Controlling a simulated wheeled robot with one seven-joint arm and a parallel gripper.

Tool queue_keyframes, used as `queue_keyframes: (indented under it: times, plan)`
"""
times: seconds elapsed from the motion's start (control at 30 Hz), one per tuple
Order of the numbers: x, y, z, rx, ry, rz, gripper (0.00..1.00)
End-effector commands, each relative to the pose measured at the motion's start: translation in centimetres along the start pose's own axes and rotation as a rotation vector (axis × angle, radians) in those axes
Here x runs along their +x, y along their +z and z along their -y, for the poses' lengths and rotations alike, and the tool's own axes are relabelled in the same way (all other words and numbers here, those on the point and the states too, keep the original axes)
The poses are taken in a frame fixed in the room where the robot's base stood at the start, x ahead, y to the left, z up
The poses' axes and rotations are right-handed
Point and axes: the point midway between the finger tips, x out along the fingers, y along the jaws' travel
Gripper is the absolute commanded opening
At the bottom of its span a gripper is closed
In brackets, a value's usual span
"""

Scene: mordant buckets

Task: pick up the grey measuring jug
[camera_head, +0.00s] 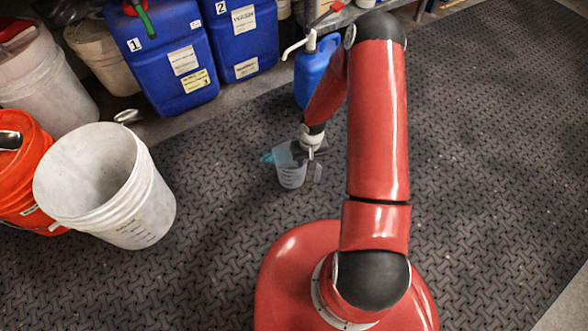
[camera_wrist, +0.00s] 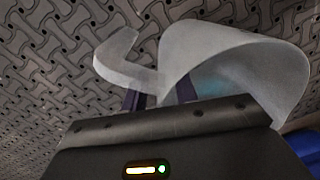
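The grey measuring jug (camera_head: 291,172) is a translucent pale vessel on the dark floor mat, left of my forearm in the head view. In the wrist view the jug (camera_wrist: 235,62) fills the upper right, with its curved handle (camera_wrist: 122,62) to the left. My gripper (camera_head: 311,152) is down at the jug's right side. In the wrist view my two dark fingers (camera_wrist: 160,93) stand apart, close against the jug near where handle and body meet. Their tips are partly hidden, so I cannot tell whether they clamp it.
A white bucket (camera_head: 130,200) and an orange bucket (camera_head: 27,160) stand at left. Blue canisters (camera_head: 170,62) and a blue pump container (camera_head: 308,78) stand at the back. The mat (camera_head: 490,130) at right is clear.

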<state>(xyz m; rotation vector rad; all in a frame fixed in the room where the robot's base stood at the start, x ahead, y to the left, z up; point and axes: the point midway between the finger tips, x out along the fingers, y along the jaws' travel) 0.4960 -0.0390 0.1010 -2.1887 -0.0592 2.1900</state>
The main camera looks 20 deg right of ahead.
Motion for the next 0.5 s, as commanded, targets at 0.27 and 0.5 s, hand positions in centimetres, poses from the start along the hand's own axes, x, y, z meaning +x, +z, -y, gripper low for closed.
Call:
queue_keyframes:
  times: [0.27,0.5]
  plan:
    - [-0.08,-0.02,-0.01,0.0,0.0,-0.001,0.15]
    - [-0.09,-0.02,-0.01,0.0,0.001,-0.001,0.0]
